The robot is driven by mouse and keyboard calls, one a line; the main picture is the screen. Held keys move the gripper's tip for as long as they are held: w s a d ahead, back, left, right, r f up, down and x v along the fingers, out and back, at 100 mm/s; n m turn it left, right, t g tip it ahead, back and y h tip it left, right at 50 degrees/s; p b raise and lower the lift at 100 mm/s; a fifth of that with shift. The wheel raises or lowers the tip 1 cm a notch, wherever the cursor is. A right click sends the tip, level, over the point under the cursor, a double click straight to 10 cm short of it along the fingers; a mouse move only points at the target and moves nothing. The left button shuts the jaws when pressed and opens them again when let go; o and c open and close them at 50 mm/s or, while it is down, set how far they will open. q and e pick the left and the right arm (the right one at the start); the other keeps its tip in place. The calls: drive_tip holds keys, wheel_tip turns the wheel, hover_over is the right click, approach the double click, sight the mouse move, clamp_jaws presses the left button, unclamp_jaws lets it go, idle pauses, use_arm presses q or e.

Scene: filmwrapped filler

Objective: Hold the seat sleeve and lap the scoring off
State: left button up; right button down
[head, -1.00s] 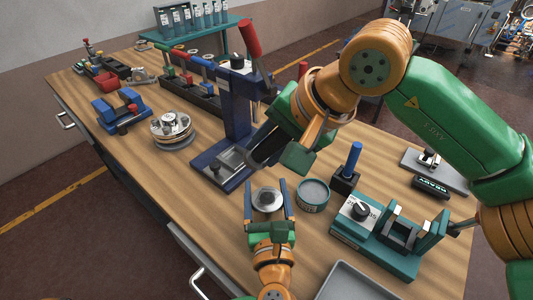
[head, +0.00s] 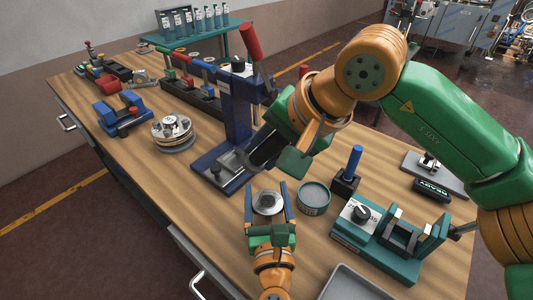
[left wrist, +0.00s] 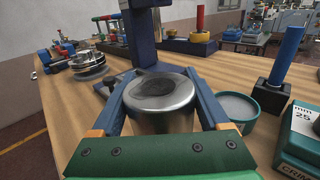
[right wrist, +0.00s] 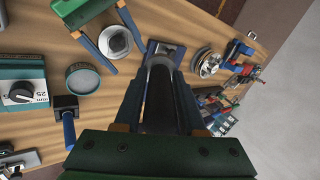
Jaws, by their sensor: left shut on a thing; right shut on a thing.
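The seat sleeve, a short silver cylinder with a dark top opening (left wrist: 160,104), is between the fingers of my left gripper (head: 269,203), upright low at the bench's front. It also shows in the head view (head: 267,201) and the right wrist view (right wrist: 115,42). My left gripper is shut on it. My right gripper (right wrist: 160,92) is shut on a dark grey cylindrical tool (right wrist: 158,105), which looks like the lap.
A blue arbor press (head: 235,125) stands just behind the sleeve. A round tin (head: 314,196), a black block with a blue handle (head: 346,178) and a teal dial fixture (head: 385,240) stand to the right. A grey tray (head: 352,285) is at the front edge.

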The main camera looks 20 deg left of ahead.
drive_tip(key=shift+r, duration=0.3)
drive_tip(key=shift+f, duration=3.45)
drive_tip(key=shift+s+d+f, duration=0.15)
drive_tip(key=shift+d+f, duration=0.3)
drive_tip(key=shift+f, duration=0.1)
drive_tip(key=d, duration=0.1)
drive_tip(key=s+d, duration=0.1)
drive_tip(key=d, duration=0.3)
drive_tip(key=shift+s+f, duration=0.35)
drive_tip(key=shift+s, duration=0.05)
drive_tip(key=shift+w+a, duration=0.1)
drive_tip(key=shift+a, duration=0.25)
drive_tip(key=shift+w+a+r, duration=0.1)
drive_tip(key=shift+w+a, duration=0.2)
drive_tip(key=shift+a, duration=0.55)
drive_tip(key=shift+w+a+r, duration=0.1)
drive_tip(key=shift+w+a, duration=0.2)
drive_tip(key=shift+a, duration=0.5)
drive_tip(key=shift+w+a+r, duration=0.1)
drive_tip(key=shift+w+a, duration=0.2)
drive_tip(key=shift+a, duration=0.55)
drive_tip(key=shift+w+a+r, duration=0.1)
drive_tip(key=shift+a+r, duration=0.05)
drive_tip(key=shift+r, duration=3.95)
